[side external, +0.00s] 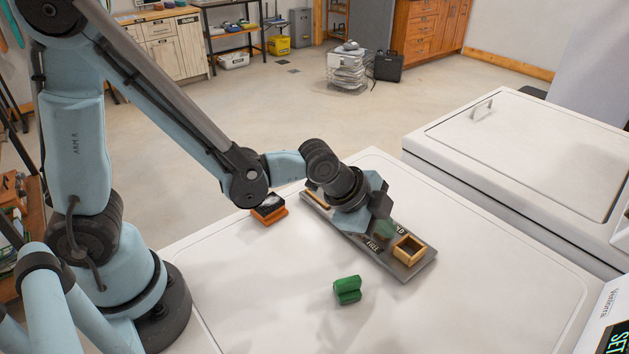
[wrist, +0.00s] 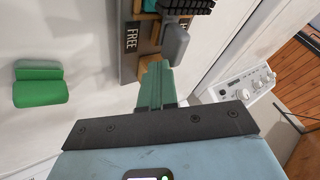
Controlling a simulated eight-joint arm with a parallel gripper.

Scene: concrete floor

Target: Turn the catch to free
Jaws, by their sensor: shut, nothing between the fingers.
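A grey board (side external: 418,268) lies on the white worktop, with the catch mounted on it. It carries a dark label reading FREE (side external: 374,246) and a second label partly hidden by my gripper. The FREE label (wrist: 132,37) also shows in the wrist view. A grey rounded piece (wrist: 175,44), which looks like the catch's lever, stands beside it. My gripper (side external: 384,230) is low over the middle of the board. Its green fingers (wrist: 155,83) are together and empty, with their tips close to the grey piece. I cannot tell whether they touch.
A wooden square frame (side external: 409,249) sits on the board's near end. A green block (side external: 347,290) lies on the worktop in front of the board. A black and orange brush-like object (side external: 268,209) lies left of the board. The worktop's front is mostly clear.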

